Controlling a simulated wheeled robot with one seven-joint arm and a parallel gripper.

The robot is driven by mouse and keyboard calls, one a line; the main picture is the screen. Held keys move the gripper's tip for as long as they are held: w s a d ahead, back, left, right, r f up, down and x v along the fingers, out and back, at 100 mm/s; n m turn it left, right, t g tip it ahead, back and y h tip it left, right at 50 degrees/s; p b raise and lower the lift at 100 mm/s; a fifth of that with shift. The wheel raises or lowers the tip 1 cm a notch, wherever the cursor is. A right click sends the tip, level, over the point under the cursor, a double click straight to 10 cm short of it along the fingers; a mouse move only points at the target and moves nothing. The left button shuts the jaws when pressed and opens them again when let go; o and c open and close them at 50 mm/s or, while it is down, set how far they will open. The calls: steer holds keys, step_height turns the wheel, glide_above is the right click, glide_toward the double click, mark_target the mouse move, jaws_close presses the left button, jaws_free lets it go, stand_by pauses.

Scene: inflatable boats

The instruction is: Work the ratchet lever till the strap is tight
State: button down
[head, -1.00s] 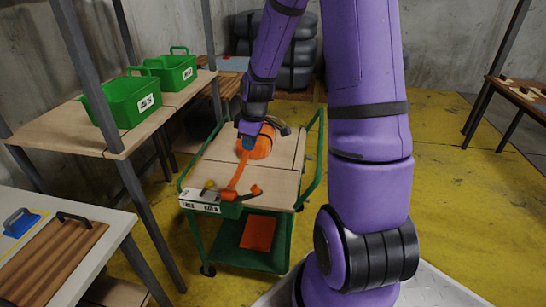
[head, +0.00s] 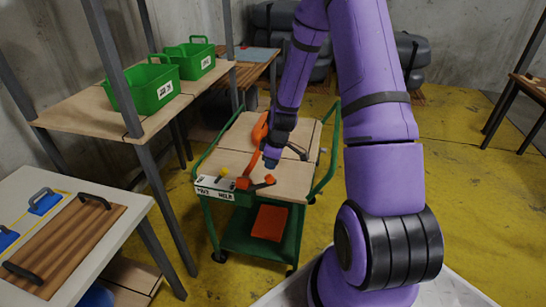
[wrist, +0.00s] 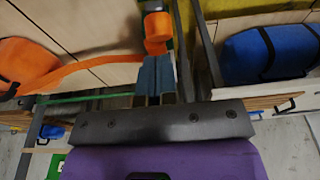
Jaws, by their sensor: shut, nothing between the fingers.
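The green cart (head: 285,245) with a wooden top carries an orange strap (head: 252,163) that runs from an orange bundle (head: 260,130) to the cart's near edge. There, an orange ratchet part (head: 263,182), likely the lever, sits on the cart's front. My gripper (head: 271,163) is just above and behind it, pointing down. In the wrist view my gripper's blue-grey fingers (wrist: 157,75) are together and empty. An orange rounded piece (wrist: 157,28) lies just beyond their tips; contact is unclear. The strap (wrist: 95,62) also shows left of the fingers. My arm partly hides the bundle.
Shelving with green bins (head: 150,88) stands left, and a white table (head: 120,215) is nearer. Yellow floor is open right of the cart.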

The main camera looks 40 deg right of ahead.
mark_target(270, 176)
steer(key=shift+f, duration=2.5)
steer(key=shift+w+a+f, duration=0.15)
steer(key=shift+a+f, duration=0.05)
steer(key=shift+f, duration=0.5)
steer(key=shift+d+f, duration=0.1)
steer(key=shift+f, duration=0.85)
steer(key=shift+d+r, duration=0.1)
steer(key=shift+r, duration=3.7)
steer(key=shift+f, duration=0.1)
